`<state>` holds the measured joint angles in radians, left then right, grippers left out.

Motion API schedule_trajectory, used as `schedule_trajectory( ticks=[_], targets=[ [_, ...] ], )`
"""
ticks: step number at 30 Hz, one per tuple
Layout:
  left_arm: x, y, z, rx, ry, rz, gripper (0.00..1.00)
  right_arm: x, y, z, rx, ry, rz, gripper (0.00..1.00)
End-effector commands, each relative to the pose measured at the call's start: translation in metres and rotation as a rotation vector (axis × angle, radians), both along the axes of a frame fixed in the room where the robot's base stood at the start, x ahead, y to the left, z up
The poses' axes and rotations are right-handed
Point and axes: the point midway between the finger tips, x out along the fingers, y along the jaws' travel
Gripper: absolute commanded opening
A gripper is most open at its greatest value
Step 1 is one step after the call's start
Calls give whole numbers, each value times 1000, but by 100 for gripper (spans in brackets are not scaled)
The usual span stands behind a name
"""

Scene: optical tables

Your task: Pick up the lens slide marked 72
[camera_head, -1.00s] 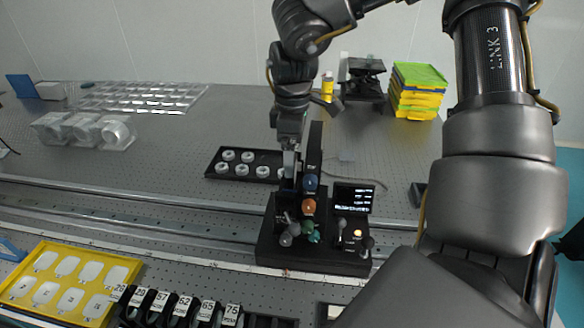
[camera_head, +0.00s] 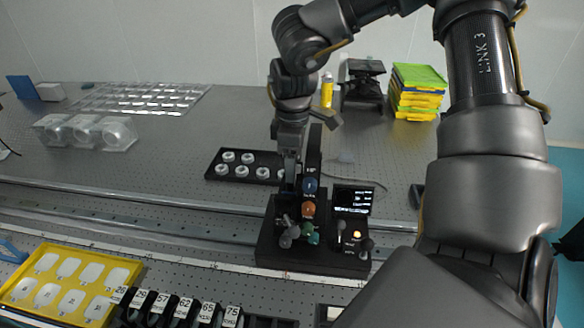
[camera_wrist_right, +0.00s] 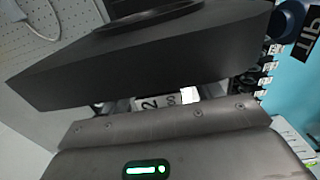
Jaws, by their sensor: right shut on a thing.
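My right gripper (camera_head: 289,190) points down at the left side of the black device with coloured knobs (camera_head: 310,235). The device hides part of its fingers. In the right wrist view, a pale label (camera_wrist_right: 150,103) with a readable "2" shows between the dark device body and my gripper housing. It belongs to the lens slide in my shut right gripper, but its full number is hidden. In the head view I cannot make out the held slide itself. My left gripper is not in view.
Labelled black slides (camera_head: 185,310) stand in a row at the front edge, among them 57, 62, 65 and 75. A yellow tray (camera_head: 130,268) lies to their left. A black tray of white rings (camera_head: 214,178) lies behind the device's left side. A small screen (camera_head: 352,199) stands on the device.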

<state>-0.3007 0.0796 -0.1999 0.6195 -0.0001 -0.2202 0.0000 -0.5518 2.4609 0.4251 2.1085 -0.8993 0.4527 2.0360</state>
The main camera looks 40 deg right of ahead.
Motion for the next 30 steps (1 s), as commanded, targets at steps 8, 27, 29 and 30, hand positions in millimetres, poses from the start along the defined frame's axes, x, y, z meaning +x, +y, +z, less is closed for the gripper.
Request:
schedule_trajectory(
  ticks=[8, 27, 29, 30],
  targets=[
    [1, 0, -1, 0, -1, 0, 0, 1, 0, 3, -1, -2, 0, 23],
    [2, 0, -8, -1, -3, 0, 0, 2, 1, 155, 4, -8, -2, 23],
    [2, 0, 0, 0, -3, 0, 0, 1, 1, 178, 4, -6, -2, 23],
    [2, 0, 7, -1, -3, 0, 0, 1, 1, 193, 4, -5, -1, 23]
  ],
)
